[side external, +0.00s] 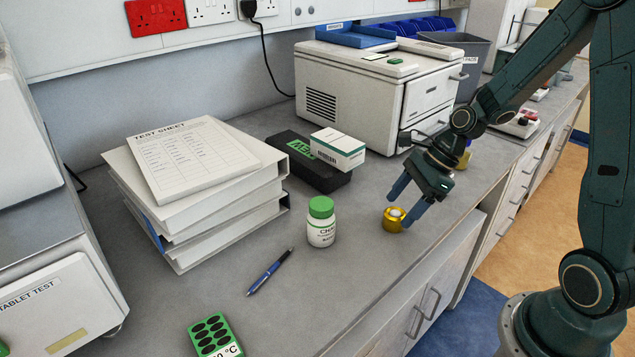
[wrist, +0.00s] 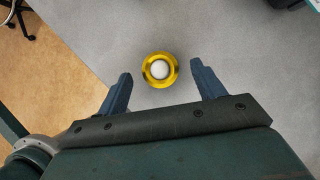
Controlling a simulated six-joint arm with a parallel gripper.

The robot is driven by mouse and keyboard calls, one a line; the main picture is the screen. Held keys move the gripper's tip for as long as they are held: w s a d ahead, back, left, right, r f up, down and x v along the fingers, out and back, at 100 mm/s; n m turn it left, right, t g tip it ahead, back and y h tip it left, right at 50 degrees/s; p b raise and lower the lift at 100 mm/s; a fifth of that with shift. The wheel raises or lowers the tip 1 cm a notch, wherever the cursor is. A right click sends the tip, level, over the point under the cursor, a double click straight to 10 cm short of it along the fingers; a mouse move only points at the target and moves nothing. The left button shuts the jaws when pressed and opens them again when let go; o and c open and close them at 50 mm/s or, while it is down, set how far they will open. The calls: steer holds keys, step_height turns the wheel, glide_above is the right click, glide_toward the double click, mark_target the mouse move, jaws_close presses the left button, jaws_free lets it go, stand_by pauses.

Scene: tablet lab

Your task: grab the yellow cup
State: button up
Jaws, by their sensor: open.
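The yellow cup (side external: 393,219) is small and sits upright on the grey bench near its front edge. Something round and white shows in its top. My gripper (side external: 405,205) is open, with its blue fingers pointing down close by the cup. In the wrist view the yellow cup (wrist: 159,70) lies between the lines of the two fingers and a little beyond the fingertips of my gripper (wrist: 160,77). A gap shows on each side of it, and nothing is held.
A white bottle with a green cap (side external: 321,222) stands left of the cup. A blue pen (side external: 270,271) and green block (side external: 213,335) lie nearer. A dark case with a small white box (side external: 338,148) and a white machine (side external: 350,95) are behind. Bench around the cup is clear.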

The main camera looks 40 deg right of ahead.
mark_target(395, 214)
steer(key=shift+x, duration=1.65)
steer(key=shift+c, duration=0.2)
steer(key=c, duration=1.1)
